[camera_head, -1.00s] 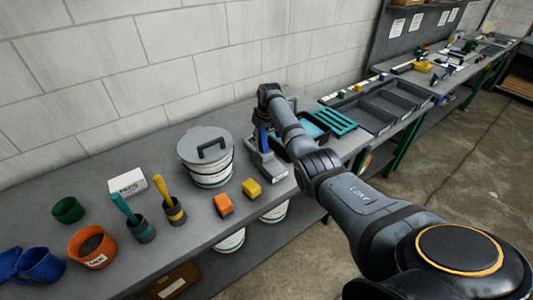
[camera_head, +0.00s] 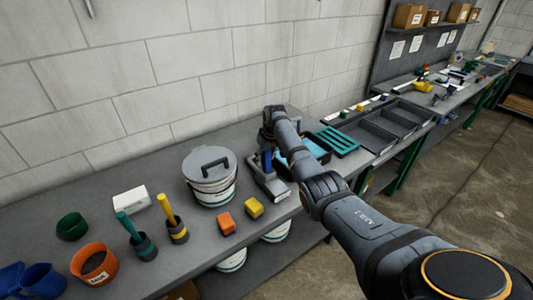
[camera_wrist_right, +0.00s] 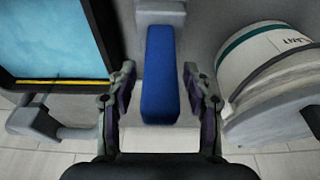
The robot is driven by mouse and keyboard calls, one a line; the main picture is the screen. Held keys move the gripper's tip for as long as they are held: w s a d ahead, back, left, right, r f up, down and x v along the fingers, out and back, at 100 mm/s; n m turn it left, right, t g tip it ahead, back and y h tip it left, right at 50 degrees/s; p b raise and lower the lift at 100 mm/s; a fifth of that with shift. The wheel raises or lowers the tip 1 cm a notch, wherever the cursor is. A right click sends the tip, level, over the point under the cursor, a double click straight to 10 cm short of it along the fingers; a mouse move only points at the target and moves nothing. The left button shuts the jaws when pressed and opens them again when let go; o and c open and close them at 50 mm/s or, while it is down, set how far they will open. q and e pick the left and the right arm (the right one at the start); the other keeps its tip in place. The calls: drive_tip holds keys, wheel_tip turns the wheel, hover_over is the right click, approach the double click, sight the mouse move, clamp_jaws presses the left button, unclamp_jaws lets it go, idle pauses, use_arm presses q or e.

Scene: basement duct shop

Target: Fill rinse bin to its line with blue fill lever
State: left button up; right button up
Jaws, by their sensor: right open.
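The blue fill lever (camera_wrist_right: 160,75) stands upright in the middle of the right wrist view. My right gripper (camera_wrist_right: 160,92) is open, with one finger on each side of the lever and a gap at both sides. The lever also shows in the head view (camera_head: 266,160), on a grey dispenser base (camera_head: 272,186) on the bench. The rinse bin (camera_wrist_right: 102,35) is at the left of the wrist view, with blue water and a yellow line near its edge. In the head view my arm partly hides the bin and the gripper's fingers. My left gripper is out of view.
A lidded white bucket (camera_head: 211,182) stands left of the dispenser and close to my right gripper in the wrist view (camera_wrist_right: 262,65). Orange (camera_head: 226,223) and yellow (camera_head: 254,208) blocks lie in front. A teal rack (camera_head: 338,141) and grey trays (camera_head: 380,133) lie to the right.

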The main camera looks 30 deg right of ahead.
drive_tip(key=v, duration=1.1)
drive_tip(key=shift+s+r, duration=0.2)
drive_tip(key=shift+r, duration=0.1)
drive_tip(key=shift+d, duration=0.1)
idle(6.5)
